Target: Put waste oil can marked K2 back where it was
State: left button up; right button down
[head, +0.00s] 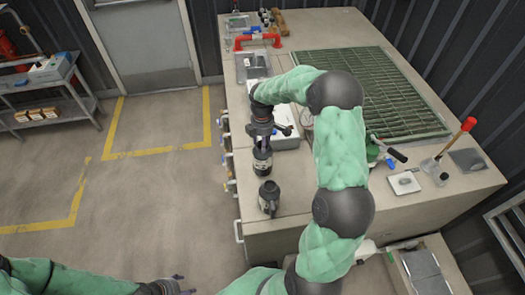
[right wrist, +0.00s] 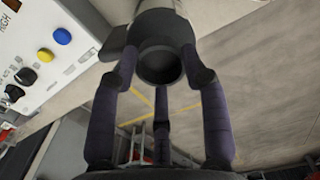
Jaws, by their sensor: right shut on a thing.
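My right gripper (head: 262,143) is shut on a dark can (head: 262,162) with a light label band, near the left edge of the large bench. In the right wrist view, the fingers (right wrist: 160,85) close around the can's dark round end (right wrist: 160,62). A second dark can (head: 269,198) with a side handle stands upright nearer the bench's front left corner, apart from the held one. I cannot read K2 on either can, nor tell whether the held can touches the bench. My left gripper (head: 172,287) is low at the bottom edge, its fingers too small to judge.
The bench (head: 280,215) has a green grating (head: 385,95) and a white control box (head: 285,130) beside my right gripper. Valve handles line its left side. A red pipe (head: 257,40) lies at the back. Open floor lies left.

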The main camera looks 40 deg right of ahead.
jog(key=shift+f, duration=2.35)
jog(key=c, duration=0.6)
grip_release()
jog(key=shift+f, duration=0.1)
jog(key=shift+c, duration=0.2)
